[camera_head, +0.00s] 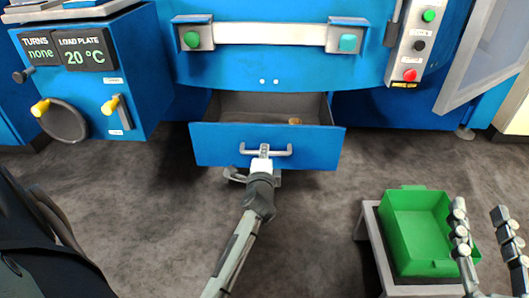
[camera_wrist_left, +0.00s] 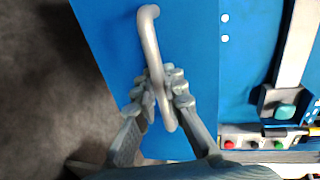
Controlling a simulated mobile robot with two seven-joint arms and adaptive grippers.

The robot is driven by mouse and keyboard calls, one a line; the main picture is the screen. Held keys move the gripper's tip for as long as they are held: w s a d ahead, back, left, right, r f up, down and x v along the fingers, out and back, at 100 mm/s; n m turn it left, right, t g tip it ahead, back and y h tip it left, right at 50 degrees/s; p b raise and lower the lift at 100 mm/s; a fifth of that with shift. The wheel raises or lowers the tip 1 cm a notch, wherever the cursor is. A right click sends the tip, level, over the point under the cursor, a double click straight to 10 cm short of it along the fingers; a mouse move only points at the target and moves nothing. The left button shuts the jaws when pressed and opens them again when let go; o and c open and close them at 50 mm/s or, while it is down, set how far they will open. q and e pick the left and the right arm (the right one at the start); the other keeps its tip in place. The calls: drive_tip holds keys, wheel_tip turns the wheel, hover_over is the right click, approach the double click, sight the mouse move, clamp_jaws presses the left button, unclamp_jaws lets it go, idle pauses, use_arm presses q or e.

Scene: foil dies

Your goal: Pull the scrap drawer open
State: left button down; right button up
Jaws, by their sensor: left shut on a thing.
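The scrap drawer (camera_head: 215,148) is a blue box front below the blue machine. It stands pulled out, with its grey inside (camera_head: 262,108) showing and a small brownish piece (camera_head: 295,121) in it. Its grey bar handle (camera_head: 281,153) also shows in the left wrist view (camera_wrist_left: 149,32). My left gripper (camera_head: 263,152) is shut on the handle; in the left wrist view its fingers (camera_wrist_left: 165,90) close around the bar. My right gripper (camera_head: 479,210) is open and empty at the right, in front of the green bin from this viewpoint.
A green bin (camera_head: 415,230) sits on a low grey stand (camera_head: 368,222) right of the drawer. A control panel with green, black and red buttons (camera_head: 410,75) is at upper right. A blue cabinet with displays (camera_head: 88,52) stands at left. Dark floor before the drawer is clear.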

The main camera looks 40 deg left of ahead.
idle(0.3)
use_arm(q)
drive_tip(key=c, duration=1.6)
unclamp_jaws()
